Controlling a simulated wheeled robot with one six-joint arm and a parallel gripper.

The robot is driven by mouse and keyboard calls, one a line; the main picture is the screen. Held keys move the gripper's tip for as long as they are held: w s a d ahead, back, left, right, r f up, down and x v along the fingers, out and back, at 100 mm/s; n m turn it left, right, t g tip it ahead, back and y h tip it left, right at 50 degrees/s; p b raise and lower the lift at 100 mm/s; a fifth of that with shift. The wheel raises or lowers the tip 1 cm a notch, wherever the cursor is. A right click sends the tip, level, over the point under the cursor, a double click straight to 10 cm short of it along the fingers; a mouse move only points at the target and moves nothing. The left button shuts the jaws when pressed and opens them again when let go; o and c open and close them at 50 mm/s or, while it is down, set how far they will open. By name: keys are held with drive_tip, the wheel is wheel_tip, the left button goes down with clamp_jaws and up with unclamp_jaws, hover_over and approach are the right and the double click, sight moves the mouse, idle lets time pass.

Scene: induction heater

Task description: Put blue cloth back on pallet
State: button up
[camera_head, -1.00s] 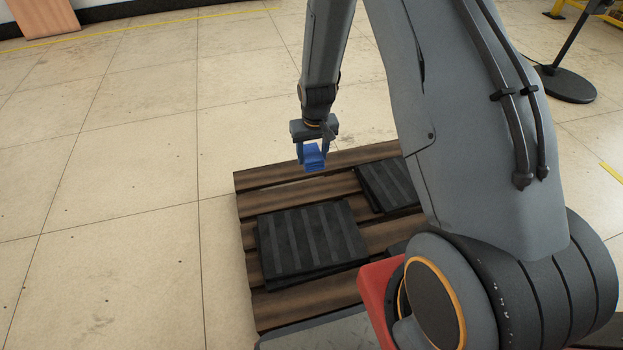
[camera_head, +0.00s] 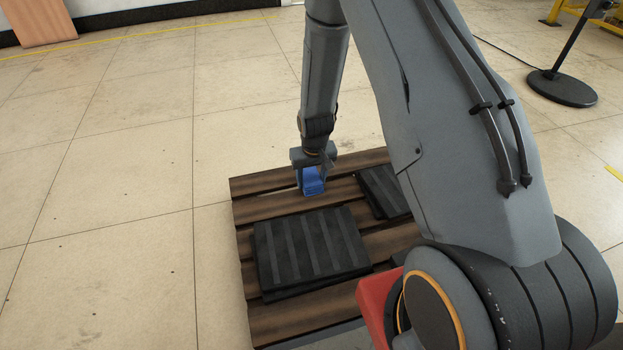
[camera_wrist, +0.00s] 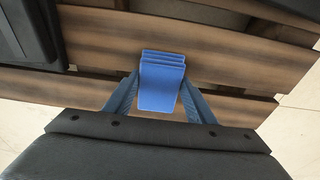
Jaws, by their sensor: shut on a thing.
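The blue cloth (camera_head: 313,187) is folded in layers and held between the fingers of my gripper (camera_head: 312,180). In the wrist view the cloth (camera_wrist: 161,80) sits between the two blue-grey fingers of my gripper (camera_wrist: 160,98), with the pallet boards behind it. The wooden pallet (camera_head: 260,205) lies on the floor. The cloth is over its far part, behind the black slabs. I cannot tell whether the cloth touches the boards.
Ribbed black slabs (camera_head: 310,248) lie on the near left part of the pallet. Another black stack (camera_head: 383,190) lies at its right, partly hidden by my arm. A round black stand base (camera_head: 562,88) is on the floor at far right. Floor to the left is clear.

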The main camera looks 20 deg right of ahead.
sight(313, 184)
drive_tip(key=o, duration=1)
wheel_tip(313, 184, up, 12)
drive_tip(key=s+p, duration=0.2)
drive_tip(key=p, duration=0.4)
drive_tip(key=s+a+r+n, duration=0.2)
drive_tip(key=s+a+r, duration=0.3)
drive_tip(key=a+r, duration=0.6)
drive_tip(key=s+a+r+n+y, duration=0.1)
drive_tip(key=s+a+r, duration=0.5)
drive_tip(key=s+r, duration=0.3)
drive_tip(key=s+a+r+n, duration=0.1)
drive_tip(key=s+r, duration=0.2)
drive_tip(key=s, duration=0.4)
drive_tip(key=s+a+r+n+g, duration=0.1)
drive_tip(key=s+r, duration=0.3)
drive_tip(key=s, duration=0.3)
drive_tip(key=s+a+r+n, duration=0.1)
drive_tip(key=s+a+r, duration=0.1)
drive_tip(key=s+r, duration=0.2)
drive_tip(key=shift+s+n+g+y, duration=0.4)
drive_tip(key=shift+s, duration=1.2)
drive_tip(key=shift+r+p, duration=0.25)
drive_tip(key=shift+p, duration=0.1)
